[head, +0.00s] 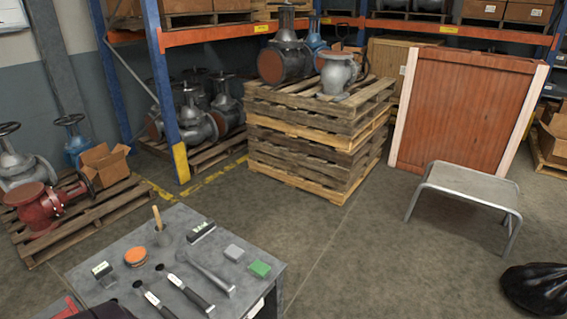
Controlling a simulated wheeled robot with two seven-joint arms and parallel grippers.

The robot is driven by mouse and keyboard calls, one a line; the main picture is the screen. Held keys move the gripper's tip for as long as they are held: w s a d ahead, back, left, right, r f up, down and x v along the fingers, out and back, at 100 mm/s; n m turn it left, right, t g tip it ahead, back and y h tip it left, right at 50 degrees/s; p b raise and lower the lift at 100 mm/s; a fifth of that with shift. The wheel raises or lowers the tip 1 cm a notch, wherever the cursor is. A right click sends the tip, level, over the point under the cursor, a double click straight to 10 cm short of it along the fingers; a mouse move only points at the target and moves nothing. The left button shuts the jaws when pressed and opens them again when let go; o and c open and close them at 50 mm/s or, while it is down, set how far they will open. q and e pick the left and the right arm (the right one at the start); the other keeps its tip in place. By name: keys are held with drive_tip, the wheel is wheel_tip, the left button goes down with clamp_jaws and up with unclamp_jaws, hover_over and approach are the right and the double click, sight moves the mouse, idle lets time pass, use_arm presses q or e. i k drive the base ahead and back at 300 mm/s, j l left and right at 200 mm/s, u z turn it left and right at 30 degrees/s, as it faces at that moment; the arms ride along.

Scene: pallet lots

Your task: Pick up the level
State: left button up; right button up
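A grey-topped work table (215,220) stands at the lower left with several small tools on it. I cannot pick out a level for certain among them. Two long dark tools with white labels, one (154,300) left of the other (187,291), lie near the front. A long grey tool (208,275) lies beside them. A red piece (66,309) shows at the bottom left edge, cut off and too partial to name. A dark shape (105,312) beside it is also cut off. Neither of my grippers can be made out.
A metal step stool (465,182) and black bag (538,287) stand right. Stacked pallets (310,140) are behind. The floor between is clear.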

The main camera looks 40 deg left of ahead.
sight(197, 234)
drive_tip(key=i+l+u, duration=0.1)
drive_tip(key=i+u, duration=0.3)
drive_tip(key=i+l+u, duration=0.35)
drive_tip(key=i, duration=0.15)
drive_tip(key=i+l+u, duration=0.25)
drive_tip(key=i+u, duration=0.15)
